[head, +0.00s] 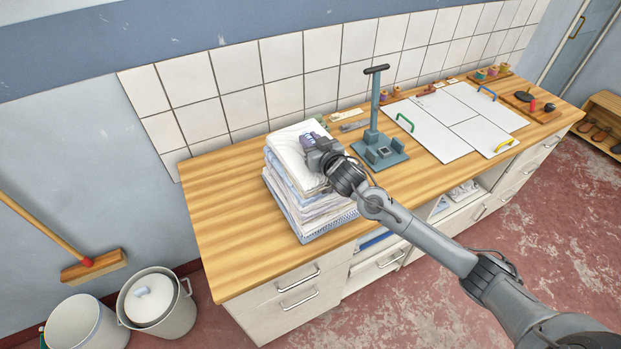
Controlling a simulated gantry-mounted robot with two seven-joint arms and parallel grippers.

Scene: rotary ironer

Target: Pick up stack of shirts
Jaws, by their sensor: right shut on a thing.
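A tall stack of folded shirts (300,208), mostly white and pale blue, stands on the left part of the wooden counter (225,215). My right gripper (309,142) is at the top of the stack, on its right side, with the arm reaching in from the lower right. It is shut on the stack of shirts at its upper edge. The fingertips are partly hidden by the gripper body and the cloth. The stack appears to rest on the counter. My left gripper is not in view.
A grey-green stand with a T-handle (376,125) is just right of the stack. White boards (455,120) with coloured handles lie further right. The counter left of the stack is bare. A broom (95,266) and pots (157,300) are at lower left.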

